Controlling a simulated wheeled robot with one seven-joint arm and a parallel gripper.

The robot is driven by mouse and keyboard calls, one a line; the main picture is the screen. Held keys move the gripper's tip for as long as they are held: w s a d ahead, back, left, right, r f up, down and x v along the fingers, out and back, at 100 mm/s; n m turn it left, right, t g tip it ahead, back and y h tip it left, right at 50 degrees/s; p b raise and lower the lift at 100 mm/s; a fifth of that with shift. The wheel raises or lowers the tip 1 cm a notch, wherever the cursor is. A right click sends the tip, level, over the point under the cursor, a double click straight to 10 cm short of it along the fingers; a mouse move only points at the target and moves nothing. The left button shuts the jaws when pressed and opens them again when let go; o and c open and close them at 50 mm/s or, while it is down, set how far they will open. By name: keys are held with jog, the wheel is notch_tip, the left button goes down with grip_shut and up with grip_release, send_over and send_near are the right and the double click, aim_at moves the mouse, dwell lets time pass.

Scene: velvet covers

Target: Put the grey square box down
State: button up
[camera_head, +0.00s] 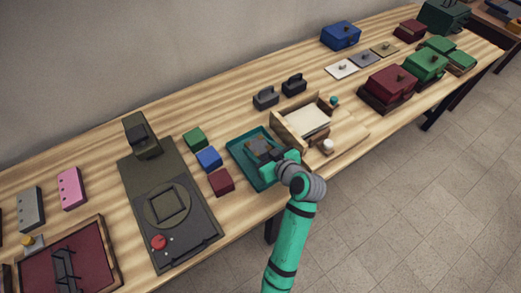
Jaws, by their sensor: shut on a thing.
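My gripper (264,150) is over the teal tray (239,154), at the end of my green arm reaching in from the front. It is shut on a small greyish-brown box, the grey square box (256,143), which is partly hidden by the gripper's dark fingers. The box is inside the tray's outline. I cannot tell whether it touches the tray floor or hangs just above it.
Green (195,138), blue (208,159) and dark red (220,181) blocks stand left of the tray. A wooden box (303,119) with a pale panel stands close on the right. A dark machine (183,228) with a red button lies further left. Two dark stamp-like things (266,98) (294,85) stand behind.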

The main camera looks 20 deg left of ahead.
aim_at(260, 153)
jog(key=f, duration=0.3)
jog(key=shift+w+d+f, duration=0.1)
jog(key=shift+w+f, duration=0.1)
jog(key=shift+w, duration=0.2)
jog(key=shift+s+f, duration=0.15)
jog(key=shift+f, duration=0.05)
jog(key=shift+f, duration=0.15)
jog(key=o, duration=1.1)
jog(key=shift+d+r, duration=0.1)
jog(key=shift+r, duration=0.15)
jog(key=v, duration=1.1)
jog(key=shift+s+d, duration=0.25)
jog(key=shift+s, duration=0.05)
